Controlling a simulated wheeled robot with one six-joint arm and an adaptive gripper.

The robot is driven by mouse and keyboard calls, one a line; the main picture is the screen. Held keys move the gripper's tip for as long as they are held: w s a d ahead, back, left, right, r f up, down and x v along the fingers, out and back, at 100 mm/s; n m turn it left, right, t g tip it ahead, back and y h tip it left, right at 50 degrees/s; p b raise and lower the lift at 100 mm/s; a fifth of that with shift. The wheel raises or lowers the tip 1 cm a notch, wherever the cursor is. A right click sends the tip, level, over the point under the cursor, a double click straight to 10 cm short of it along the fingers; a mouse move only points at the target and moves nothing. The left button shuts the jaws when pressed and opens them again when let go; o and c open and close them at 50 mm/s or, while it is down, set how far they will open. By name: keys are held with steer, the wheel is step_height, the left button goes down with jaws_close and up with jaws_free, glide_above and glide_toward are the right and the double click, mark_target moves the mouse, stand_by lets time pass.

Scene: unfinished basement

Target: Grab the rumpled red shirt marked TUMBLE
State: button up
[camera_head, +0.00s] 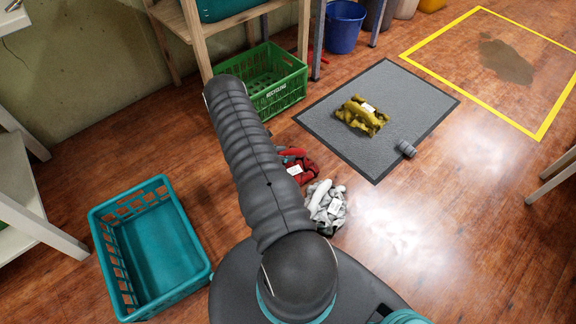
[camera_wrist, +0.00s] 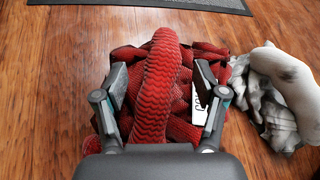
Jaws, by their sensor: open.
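The rumpled red shirt (camera_wrist: 155,85) lies on the wood floor, filling the middle of the wrist view. A white label with dark marks (camera_wrist: 199,105) shows on its right side, partly covered by a finger, and I cannot read it. In the head view the red shirt (camera_head: 300,171) is partly hidden behind my arm. My gripper (camera_wrist: 160,108) is open, with its two fingers on either side of the shirt's raised middle fold. I cannot tell whether the fingers touch the cloth.
A white-grey cloth (camera_head: 326,207) lies close to the right of the shirt. A green crate (camera_head: 280,96) stands beyond, and a teal basket (camera_head: 205,268) stands left.

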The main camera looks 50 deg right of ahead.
jaws_close()
stand_by(0.4)
